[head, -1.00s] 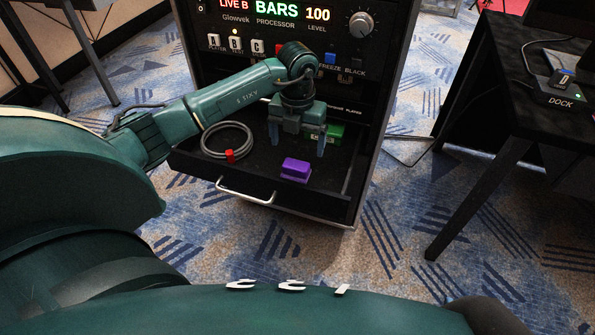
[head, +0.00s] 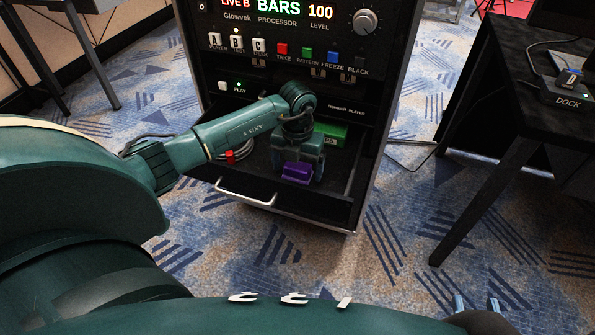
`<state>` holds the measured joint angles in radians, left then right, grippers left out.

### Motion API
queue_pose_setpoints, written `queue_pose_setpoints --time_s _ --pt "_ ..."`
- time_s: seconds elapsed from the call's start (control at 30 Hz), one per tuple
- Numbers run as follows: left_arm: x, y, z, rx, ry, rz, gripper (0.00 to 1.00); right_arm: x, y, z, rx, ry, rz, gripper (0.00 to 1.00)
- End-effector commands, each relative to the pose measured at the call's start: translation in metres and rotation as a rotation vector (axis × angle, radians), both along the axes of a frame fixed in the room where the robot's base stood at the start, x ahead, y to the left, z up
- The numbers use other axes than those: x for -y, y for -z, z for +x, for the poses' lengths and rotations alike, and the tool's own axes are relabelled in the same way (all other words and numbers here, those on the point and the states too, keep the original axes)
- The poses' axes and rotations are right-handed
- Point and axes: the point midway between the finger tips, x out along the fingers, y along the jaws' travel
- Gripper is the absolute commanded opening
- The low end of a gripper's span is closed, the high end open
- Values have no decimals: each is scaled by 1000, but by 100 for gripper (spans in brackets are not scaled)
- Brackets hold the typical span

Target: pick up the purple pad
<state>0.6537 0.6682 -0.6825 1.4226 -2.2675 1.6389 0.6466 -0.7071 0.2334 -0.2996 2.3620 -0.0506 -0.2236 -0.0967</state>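The purple pad (head: 297,173) lies in the open black drawer (head: 330,207) of the rack, near the drawer's front. My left gripper (head: 298,170) reaches down into the drawer from above. Its two fingers stand apart on either side of the pad, and it looks open; whether they touch the pad cannot be told. My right gripper (head: 476,304) shows only as two fingertips at the bottom right edge, standing apart, far from the drawer.
A green block (head: 331,132) lies behind the pad in the drawer. A coiled grey cable with a red tie (head: 230,156) lies at the drawer's left, partly behind my arm. The drawer has a metal handle (head: 246,194). A black table (head: 510,110) with a dock (head: 566,97) stands at the right.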

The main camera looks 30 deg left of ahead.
Motion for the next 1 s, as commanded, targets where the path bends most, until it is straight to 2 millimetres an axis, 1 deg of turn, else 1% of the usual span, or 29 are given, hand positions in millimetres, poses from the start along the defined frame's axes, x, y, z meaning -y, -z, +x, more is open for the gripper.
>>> queue_pose_setpoints --time_s 0.03,0.07,0.57,0.77,0.83,0.93,1.0 --pt "0 0 0 0 0 0 84 0 0 0 0 0 0 36" --pt "0 0 0 0 0 0 82 0 0 0 -1 0 0 36" --pt "0 -1 0 1 0 0 41 0 1 0 -2 0 0 36" --pt "0 -1 0 1 0 0 41 0 0 0 -2 0 -1 36" --pt "0 -5 1 2 0 0 41 0 -1 0 -4 1 -1 36" --pt "0 -19 1 5 1 0 41 0 -3 -1 -18 0 -1 36" --pt "-1 -33 1 4 0 1 41 3 -5 -1 -50 7 -6 36"
